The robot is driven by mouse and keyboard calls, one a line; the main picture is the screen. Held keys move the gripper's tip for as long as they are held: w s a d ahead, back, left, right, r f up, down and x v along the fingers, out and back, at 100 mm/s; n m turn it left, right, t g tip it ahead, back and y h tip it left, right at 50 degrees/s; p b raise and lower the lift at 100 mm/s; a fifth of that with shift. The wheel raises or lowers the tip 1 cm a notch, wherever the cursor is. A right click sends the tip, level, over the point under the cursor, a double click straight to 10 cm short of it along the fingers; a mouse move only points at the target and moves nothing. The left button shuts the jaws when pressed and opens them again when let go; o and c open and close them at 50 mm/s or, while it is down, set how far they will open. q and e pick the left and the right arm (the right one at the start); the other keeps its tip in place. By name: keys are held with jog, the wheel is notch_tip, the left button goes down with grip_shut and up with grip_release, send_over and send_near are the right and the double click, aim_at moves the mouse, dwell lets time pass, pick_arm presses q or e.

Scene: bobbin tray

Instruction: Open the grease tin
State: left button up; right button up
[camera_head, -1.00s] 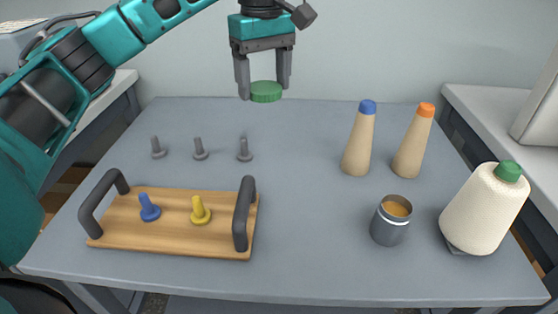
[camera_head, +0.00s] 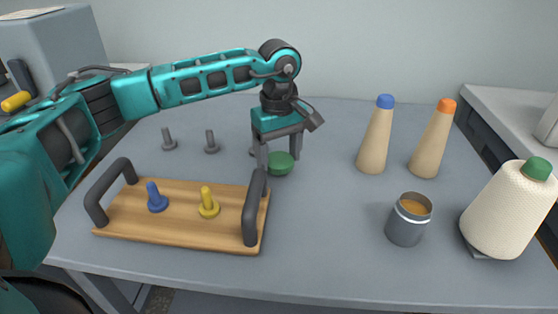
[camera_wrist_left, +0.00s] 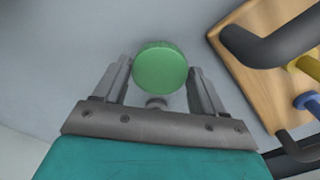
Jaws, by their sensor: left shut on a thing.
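The grease tin (camera_head: 405,225) is a grey can standing upright at the right front of the table. Its top is open and orange-brown grease shows inside. My left gripper (camera_head: 280,161) is shut on a round green lid (camera_head: 281,165) and holds it low, behind the wooden tray's right end. I cannot tell whether the lid touches the table. In the left wrist view the lid (camera_wrist_left: 160,68) sits between the two fingers. My right gripper is not in view.
The wooden tray (camera_head: 130,228) with dark handles carries a blue peg (camera_head: 156,198) and a yellow peg (camera_head: 208,203). Grey pegs (camera_head: 211,142) stand behind it. Blue-topped (camera_head: 375,140) and orange-topped (camera_head: 433,145) cones and a cream thread cone (camera_head: 508,212) stand right. The table's middle is clear.

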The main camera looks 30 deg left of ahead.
pick_arm(q)
jog(key=shift+f, duration=0.8)
jog(key=shift+f, duration=0.1)
jog(key=o, duration=1.2)
jog(key=shift+c, duration=0.2)
